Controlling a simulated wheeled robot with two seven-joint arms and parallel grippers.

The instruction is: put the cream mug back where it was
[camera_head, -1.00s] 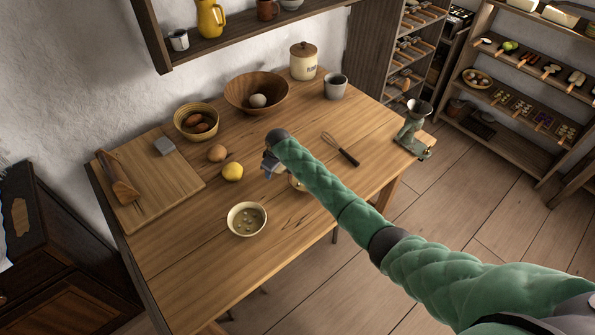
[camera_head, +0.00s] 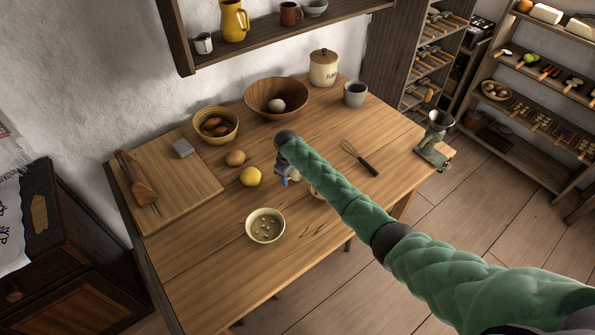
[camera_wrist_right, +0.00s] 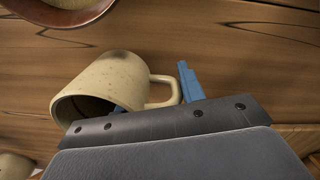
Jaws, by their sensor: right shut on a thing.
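The cream mug (camera_wrist_right: 105,90) shows in the right wrist view, tilted on its side with its mouth to the lower left. Its handle points right, against the blue finger of my right gripper (camera_wrist_right: 178,92), which is shut on the mug. In the head view my right gripper (camera_head: 285,172) is over the middle of the wooden table (camera_head: 205,275), right of the lemon. There the forearm largely hides the mug. I cannot tell whether the mug touches the table. My left gripper is out of view.
A wooden bowl (camera_head: 262,95), grey cup (camera_head: 355,94) and flour jar (camera_head: 323,68) stand behind. The table's front left is bare.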

